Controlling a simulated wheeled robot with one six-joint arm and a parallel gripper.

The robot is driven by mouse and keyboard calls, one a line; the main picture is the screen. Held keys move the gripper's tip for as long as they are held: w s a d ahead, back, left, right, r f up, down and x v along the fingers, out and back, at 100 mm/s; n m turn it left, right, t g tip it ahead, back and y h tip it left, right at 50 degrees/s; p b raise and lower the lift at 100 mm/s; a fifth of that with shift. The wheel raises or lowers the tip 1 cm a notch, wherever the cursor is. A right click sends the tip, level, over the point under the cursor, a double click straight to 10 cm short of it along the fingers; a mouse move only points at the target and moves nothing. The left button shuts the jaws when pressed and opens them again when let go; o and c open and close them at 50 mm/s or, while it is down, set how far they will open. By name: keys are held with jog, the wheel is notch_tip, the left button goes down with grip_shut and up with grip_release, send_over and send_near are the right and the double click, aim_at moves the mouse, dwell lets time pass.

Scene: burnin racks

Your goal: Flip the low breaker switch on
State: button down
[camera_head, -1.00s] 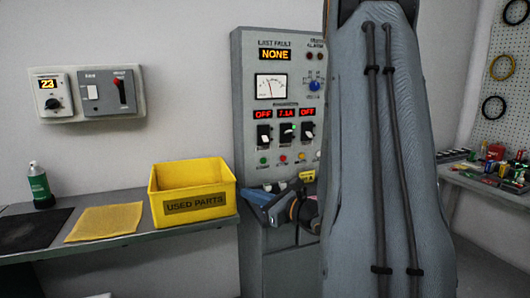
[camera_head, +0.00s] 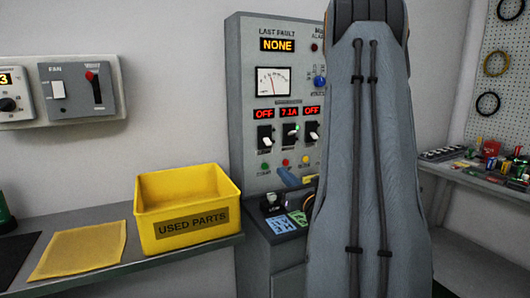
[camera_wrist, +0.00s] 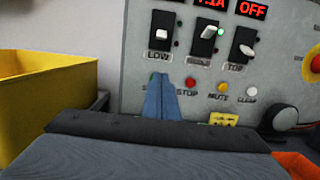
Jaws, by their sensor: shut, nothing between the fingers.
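The low breaker switch (camera_wrist: 163,32) is the leftmost black switch on the panel, above a "LOW" label, with its white lever pointing down. In the head view the low switch (camera_head: 265,137) sits under a red "OFF" readout (camera_head: 264,114). My gripper (camera_wrist: 161,78) is shut and empty. Its blue fingertips are below the low switch and label, in front of the button row, partly covering the green button. In the head view my gripper (camera_head: 287,176) shows at the panel's lower part, left of my arm. I cannot tell whether it touches the panel.
The middle switch (camera_wrist: 207,38) has its lever up and lit green. The top switch (camera_wrist: 243,43) has its lever down. Red (camera_wrist: 190,85) and yellow (camera_wrist: 222,87) buttons sit beside my fingers. A yellow bin (camera_head: 187,207) stands left of the panel.

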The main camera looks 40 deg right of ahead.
aim_at(263, 155)
jog(key=x, duration=0.3)
jog(key=p+x, duration=0.1)
jog(key=x, duration=0.2)
jog(key=a+p+x, duration=0.1)
jog(key=x, duration=0.3)
jog(key=shift+w+d, duration=0.1)
jog(key=shift+w, duration=0.1)
jog(key=r, duration=0.1)
jog(key=s+r+p, duration=0.1)
jog(key=shift+s+r+p, duration=0.2)
jog(key=shift+r+p, duration=0.1)
jog(key=shift+s+r+p, duration=0.3)
jog(key=shift+r, duration=0.15)
